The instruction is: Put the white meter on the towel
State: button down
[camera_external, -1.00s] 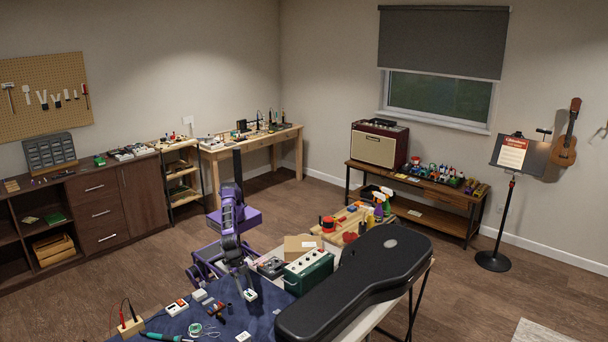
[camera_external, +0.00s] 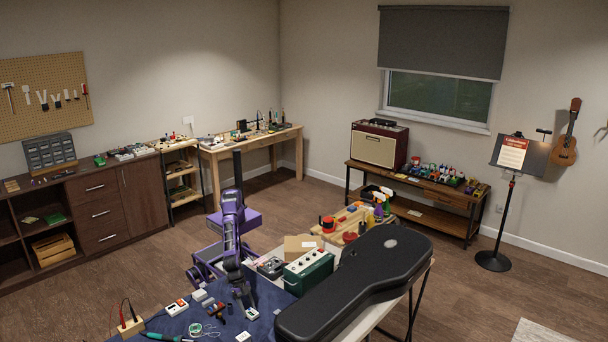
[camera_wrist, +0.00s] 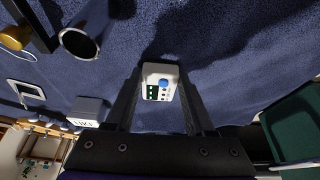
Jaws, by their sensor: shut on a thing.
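My gripper (camera_external: 248,305) is over the dark blue towel (camera_external: 267,300) at the front of the table. In the wrist view my gripper (camera_wrist: 158,73) is shut on the white meter (camera_wrist: 161,84), a small white box with a blue knob and a green-marked dark panel. The white meter also shows at the fingertips in the external view (camera_external: 252,314). The towel (camera_wrist: 235,50) spreads out beneath it in the wrist view. The meter is low, close to the towel; I cannot tell if it touches.
A large black guitar case (camera_external: 355,280) lies just right of my gripper. A green amplifier (camera_external: 308,272) stands behind it. A white-and-red device (camera_external: 177,307) and small parts lie to the left. A soldering iron (camera_external: 160,337) lies at the front left.

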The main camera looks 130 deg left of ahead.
jog(key=shift+f, duration=0.2)
jog(key=shift+c, duration=1.3)
grip_release()
jog(key=shift+r, duration=0.1)
jog(key=shift+r, duration=0.3)
jog(key=p+v, duration=0.1)
jog(key=v, duration=1)
jog(key=shift+s+r, duration=0.25)
